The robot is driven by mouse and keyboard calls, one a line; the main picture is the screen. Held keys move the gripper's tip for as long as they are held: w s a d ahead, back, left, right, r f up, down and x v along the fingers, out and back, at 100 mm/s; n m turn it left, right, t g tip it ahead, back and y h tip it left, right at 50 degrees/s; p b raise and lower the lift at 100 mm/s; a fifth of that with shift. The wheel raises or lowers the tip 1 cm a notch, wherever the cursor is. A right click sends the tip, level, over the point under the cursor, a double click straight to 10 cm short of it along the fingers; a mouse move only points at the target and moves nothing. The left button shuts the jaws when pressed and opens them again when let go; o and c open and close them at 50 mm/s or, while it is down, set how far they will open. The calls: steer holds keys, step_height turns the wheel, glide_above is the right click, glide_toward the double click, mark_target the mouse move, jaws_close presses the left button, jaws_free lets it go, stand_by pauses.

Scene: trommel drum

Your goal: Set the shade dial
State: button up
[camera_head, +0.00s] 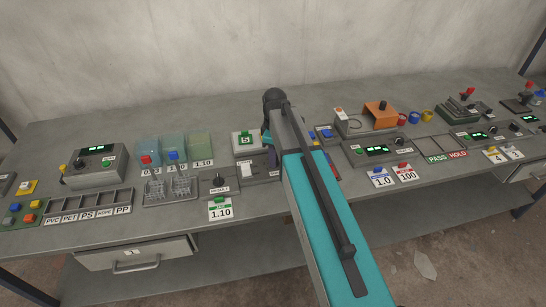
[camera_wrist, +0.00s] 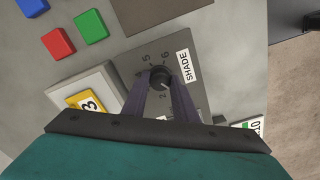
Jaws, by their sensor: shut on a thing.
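The shade dial (camera_wrist: 160,76) is a round black knob on a dark grey panel (camera_wrist: 203,98). In the wrist view its white SHADE label (camera_wrist: 185,66) lies to the right, and the figures 5, 6 and 2 show around the knob. Other figures are hidden by the fingers, and I cannot tell clearly where the dial points. My gripper (camera_wrist: 160,83) is shut on the knob, one finger on each side. In the head view my teal arm crosses the bench and I cannot make out the dial.
The head view shows clear bins (camera_head: 174,147), an orange stand (camera_head: 380,114) and a sorting tray (camera_head: 88,204) along the crowded bench.

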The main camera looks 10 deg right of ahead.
stand_by(0.4)
steer(key=o, duration=1.1)
steer(key=shift+c, duration=0.2)
steer(key=shift+r, duration=0.2)
step_height(320, 180, up, 14)
steer(key=b, duration=0.2)
steer(key=shift+f+b, duration=0.25)
steer(key=shift+b, duration=0.1)
steer(key=shift+r, duration=0.1)
